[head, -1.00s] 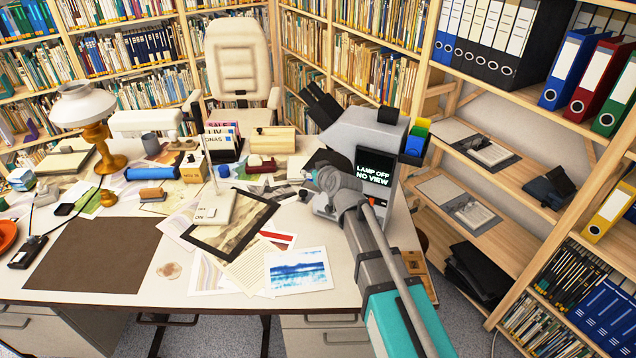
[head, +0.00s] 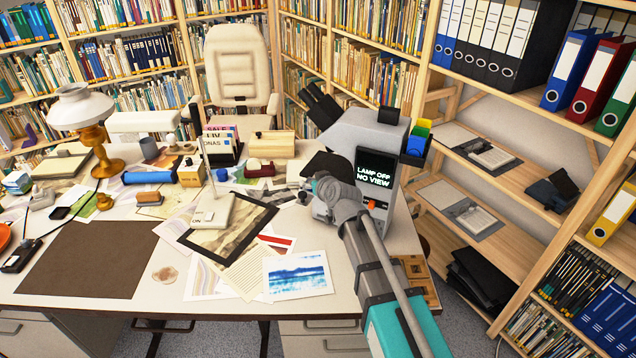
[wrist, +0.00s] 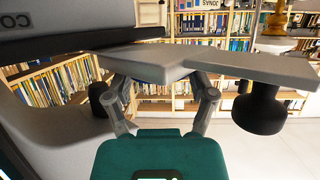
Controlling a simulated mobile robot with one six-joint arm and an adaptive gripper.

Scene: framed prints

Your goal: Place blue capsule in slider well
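A grey microscope-like device (head: 352,135) stands at the right of the desk, its screen reading "LAMP OFF NO VIEW". My arm reaches to its front. My gripper (wrist: 163,85) is at the device, with its teal palm low in the wrist view and two grey finger links spread apart. A light grey plate (wrist: 255,65) crosses in front of the fingertips, so their gap and any contents are hidden. A small blue object (head: 221,174) lies mid-desk; I cannot tell whether it is the blue capsule. I cannot make out the slider well.
A dark-framed print (head: 245,225), a blue seascape print (head: 297,275) and a switch base with a thin rod (head: 213,211) lie left of the device. A brass lamp (head: 95,140) and brown mat (head: 90,262) are farther left. Shelves (head: 480,205) stand close on the right.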

